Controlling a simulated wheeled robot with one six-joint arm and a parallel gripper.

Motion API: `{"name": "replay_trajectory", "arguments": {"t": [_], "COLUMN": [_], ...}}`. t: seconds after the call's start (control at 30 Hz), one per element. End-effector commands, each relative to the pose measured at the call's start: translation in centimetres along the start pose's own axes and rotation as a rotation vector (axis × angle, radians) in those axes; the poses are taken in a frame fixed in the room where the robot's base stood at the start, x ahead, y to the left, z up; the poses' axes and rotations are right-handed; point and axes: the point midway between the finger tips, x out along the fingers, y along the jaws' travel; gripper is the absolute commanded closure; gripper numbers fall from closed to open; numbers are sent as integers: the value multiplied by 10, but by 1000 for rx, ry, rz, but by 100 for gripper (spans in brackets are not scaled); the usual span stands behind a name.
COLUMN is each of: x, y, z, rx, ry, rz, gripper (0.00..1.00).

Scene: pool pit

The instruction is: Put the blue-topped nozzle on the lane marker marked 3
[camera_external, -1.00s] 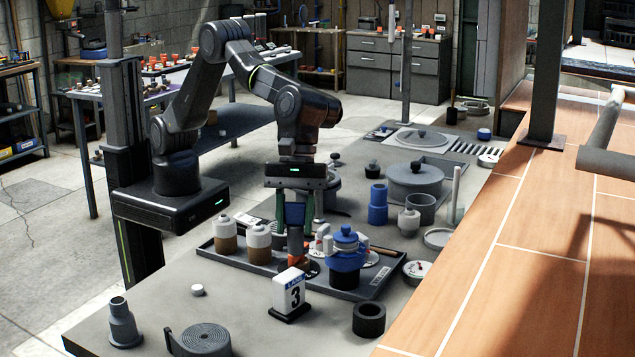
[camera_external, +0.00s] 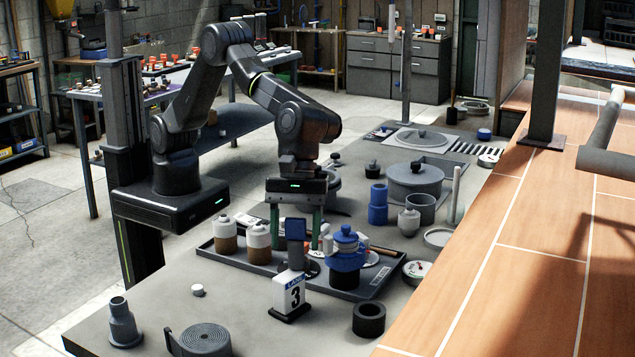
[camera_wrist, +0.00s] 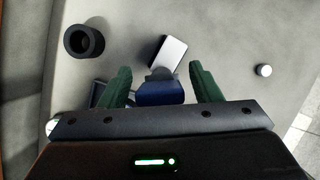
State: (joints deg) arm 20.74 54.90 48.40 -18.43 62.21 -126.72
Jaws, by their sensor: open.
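The white lane marker marked 3 (camera_external: 292,294) stands upright on a black foot near the front of the grey table. It shows as a pale block in the wrist view (camera_wrist: 170,54). In the wrist view the nozzle (camera_wrist: 160,93) overlaps the marker's near end; the exact contact is hidden. My gripper (camera_external: 295,238) is open around the nozzle, one green finger on each side. The wrist view shows gaps between the fingers (camera_wrist: 160,72) and the nozzle.
A dark tray (camera_external: 222,257) behind the marker holds two white-topped jars (camera_external: 258,243) and a blue-handled fitting (camera_external: 345,248). A black ring (camera_external: 369,320) lies to the right. A coiled strap (camera_external: 205,340), grey nozzle (camera_external: 122,323) and white cap (camera_external: 198,290) lie to the left.

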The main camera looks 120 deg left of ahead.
Motion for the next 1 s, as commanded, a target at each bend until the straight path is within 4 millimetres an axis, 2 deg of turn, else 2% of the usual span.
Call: {"name": "replay_trajectory", "arguments": {"t": [0.17, 0.4, 0.6, 0.77, 1.0], "x": [-22, -75, -107, -120, -122], "y": [1, 1, 0, 0, 0], "z": [1, 1, 1, 1, 1], "rx": [1, 1, 1, 0, 0], "ry": [-3, -4, -2, -1, -1], "rz": [3, 4, 2, 1, 1], "gripper": [42, 42, 42, 42, 42]}}
